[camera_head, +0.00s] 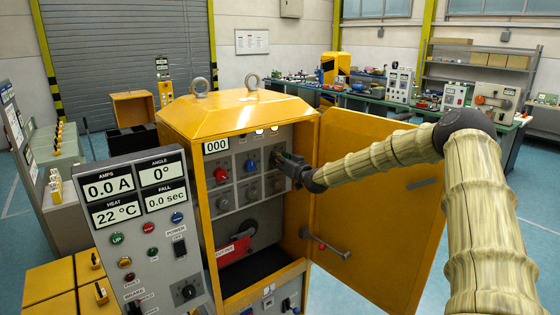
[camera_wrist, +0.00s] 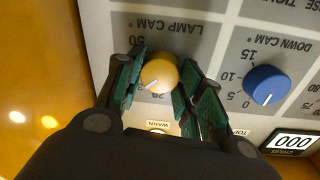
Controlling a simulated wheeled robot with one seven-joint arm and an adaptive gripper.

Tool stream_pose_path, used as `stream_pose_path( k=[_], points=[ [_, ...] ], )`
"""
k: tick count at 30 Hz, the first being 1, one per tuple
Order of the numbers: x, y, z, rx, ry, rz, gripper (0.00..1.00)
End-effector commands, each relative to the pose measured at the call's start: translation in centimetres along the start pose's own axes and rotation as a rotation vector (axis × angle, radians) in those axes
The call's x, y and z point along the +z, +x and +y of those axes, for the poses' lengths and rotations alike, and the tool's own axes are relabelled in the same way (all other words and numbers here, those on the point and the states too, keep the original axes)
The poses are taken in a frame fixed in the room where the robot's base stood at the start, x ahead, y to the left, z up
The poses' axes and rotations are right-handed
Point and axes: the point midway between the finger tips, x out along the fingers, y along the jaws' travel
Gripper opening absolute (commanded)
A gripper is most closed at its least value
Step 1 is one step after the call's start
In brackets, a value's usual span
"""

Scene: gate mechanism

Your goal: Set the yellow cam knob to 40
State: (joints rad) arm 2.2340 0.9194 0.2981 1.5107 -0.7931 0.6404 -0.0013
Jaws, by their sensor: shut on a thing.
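The yellow cam knob (camera_wrist: 163,72) is in the wrist view, on a grey plate marked "LAMP CAM", which reads upside down there. Its white pointer line points to the lower left. A 50 shows above it at the left; the other scale numbers are partly hidden by the fingers. My gripper (camera_wrist: 160,82) is shut on the knob, with one green-padded finger on each side. In the head view my gripper (camera_head: 283,164) reaches the upper right of the panel inside the open yellow cabinet (camera_head: 185,130) and hides the yellow knob.
A blue knob (camera_wrist: 266,85) marked "DOWN CAM" sits right of my gripper in the wrist view. A red knob (camera_head: 221,175) is further left in the head view. The open cabinet door (camera_head: 385,215) stands close beside my arm. A console (camera_head: 140,230) shows an angle of 0°.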

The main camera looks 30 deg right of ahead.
Motion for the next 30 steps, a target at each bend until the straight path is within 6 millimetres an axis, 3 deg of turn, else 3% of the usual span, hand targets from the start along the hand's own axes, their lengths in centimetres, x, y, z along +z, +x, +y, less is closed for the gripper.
stream_pose_path(
  k=[17,30],
  points=[
    [0.1,-0.01,0.21,0.003,0.052,-0.001,0.14],
    [0.47,-0.01,0.4,0.005,0.351,-0.016,0.14]
  ],
)
